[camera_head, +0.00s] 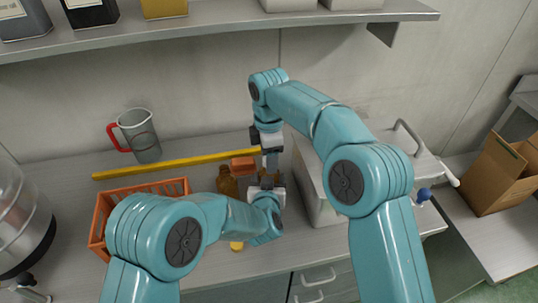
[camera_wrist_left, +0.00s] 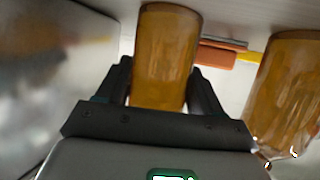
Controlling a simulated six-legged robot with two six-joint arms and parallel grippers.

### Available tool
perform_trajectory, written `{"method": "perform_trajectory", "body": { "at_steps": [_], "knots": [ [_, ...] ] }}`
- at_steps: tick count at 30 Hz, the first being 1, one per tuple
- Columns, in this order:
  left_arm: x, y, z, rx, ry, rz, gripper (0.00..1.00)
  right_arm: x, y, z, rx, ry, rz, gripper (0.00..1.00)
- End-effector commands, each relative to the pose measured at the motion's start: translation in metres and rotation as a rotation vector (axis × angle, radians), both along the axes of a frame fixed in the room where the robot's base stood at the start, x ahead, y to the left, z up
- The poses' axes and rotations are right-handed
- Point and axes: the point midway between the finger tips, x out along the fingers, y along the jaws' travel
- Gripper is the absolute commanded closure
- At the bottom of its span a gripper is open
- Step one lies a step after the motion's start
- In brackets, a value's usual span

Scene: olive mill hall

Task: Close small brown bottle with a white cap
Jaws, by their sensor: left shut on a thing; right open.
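My left gripper (camera_wrist_left: 163,90) is shut on a small brown bottle (camera_wrist_left: 165,50), which stands between its two dark fingers in the left wrist view. In the head view this gripper (camera_head: 270,192) hides most of that bottle. My right gripper (camera_head: 270,158) is open and points down just above and behind the left one; I cannot tell whether anything is between its fingers. A second brown bottle (camera_head: 227,184) stands to the left of the grippers, and a similar one shows at the right of the left wrist view (camera_wrist_left: 285,85). I cannot make out a white cap.
An orange crate (camera_head: 182,188) stands at the left, with a measuring jug (camera_head: 140,136) behind it. A yellow bar (camera_head: 150,167) and an orange block (camera_head: 243,166) lie behind the bottles. A pale box (camera_head: 312,195) is close on the right. A shelf (camera_head: 230,22) hangs above.

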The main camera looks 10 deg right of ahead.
Motion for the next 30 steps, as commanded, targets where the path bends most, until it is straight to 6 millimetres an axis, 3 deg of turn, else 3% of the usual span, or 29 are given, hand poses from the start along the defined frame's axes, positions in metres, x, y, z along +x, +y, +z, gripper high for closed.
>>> {"method": "perform_trajectory", "body": {
  "at_steps": [7, 12, 20, 23, 30],
  "knots": [
    [0.0001, 0.0001, -0.0001, 0.0, 0.0, 0.0, 1.0, 0.0001, -0.0001, -0.0006, 0.0, 0.0, 0.0, 0.44],
    [0.0001, 0.0001, -0.0001, 0.0, 0.0, 0.0, 1.0, 0.0001, 0.0, -0.0005, 0.0, 0.0, 0.0, 1.0],
    [0.0001, 0.0001, -0.0001, 0.0, 0.0, 0.0, 1.0, -0.0001, 0.0001, -0.0005, 0.0, 0.001, -0.056, 1.0],
    [0.0001, 0.0002, -0.0001, 0.0, 0.0, 0.0, 1.0, -0.0001, 0.0001, -0.0006, 0.0, 0.001, -0.226, 1.0],
    [0.0002, 0.0001, -0.0001, 0.0, 0.0, 0.0, 1.0, -0.0002, 0.0002, -0.0012, 0.0, 0.001, -0.853, 1.0]
  ]
}}
